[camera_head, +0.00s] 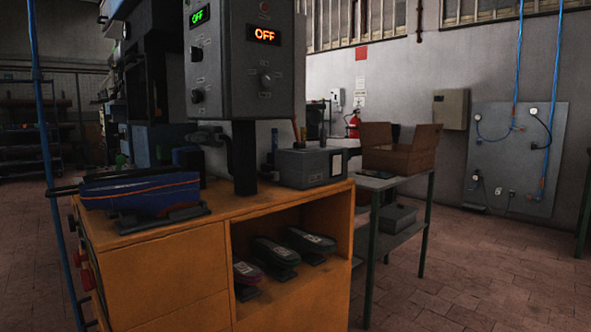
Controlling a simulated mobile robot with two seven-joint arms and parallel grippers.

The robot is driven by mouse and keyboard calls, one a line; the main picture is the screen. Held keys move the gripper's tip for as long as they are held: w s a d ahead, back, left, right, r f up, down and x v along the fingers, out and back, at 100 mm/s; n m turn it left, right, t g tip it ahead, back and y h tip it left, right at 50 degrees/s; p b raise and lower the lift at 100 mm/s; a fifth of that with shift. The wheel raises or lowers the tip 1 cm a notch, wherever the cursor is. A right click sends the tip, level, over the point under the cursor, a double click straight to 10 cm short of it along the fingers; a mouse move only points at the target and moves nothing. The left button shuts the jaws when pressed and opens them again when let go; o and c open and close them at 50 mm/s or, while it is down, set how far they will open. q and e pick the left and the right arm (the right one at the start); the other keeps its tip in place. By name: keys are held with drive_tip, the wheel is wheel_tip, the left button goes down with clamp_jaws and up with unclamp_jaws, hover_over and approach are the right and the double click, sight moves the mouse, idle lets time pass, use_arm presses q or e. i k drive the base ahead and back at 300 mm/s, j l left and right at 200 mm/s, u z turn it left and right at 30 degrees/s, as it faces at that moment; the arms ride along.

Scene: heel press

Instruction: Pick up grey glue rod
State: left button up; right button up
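I cannot make out the grey glue rod for certain. A few small, thin upright items stand at the grey box (311,167) on the orange cabinet (168,270). One is brownish orange (296,130) and one is bluish grey (274,140). They are too small and dark to tell whether one is the glue rod. Neither of my grippers is in view.
A control box (244,60) with two OFF displays stands above the cabinet. A blue item (140,190) lies on its left top. Several dark heel-like pieces (275,251) sit in its open shelf. A cardboard box (400,150) stands on a side table (375,182). The right floor is clear.

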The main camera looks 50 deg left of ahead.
sight(323, 140)
drive_tip(key=j, duration=1)
drive_tip(key=k+j, duration=0.15)
drive_tip(key=j, duration=1.85)
drive_tip(key=k+j, duration=0.15)
drive_tip(key=j, duration=1.8)
drive_tip(key=l, duration=0.35)
drive_tip(key=i+l, duration=0.15)
drive_tip(key=l, duration=0.2)
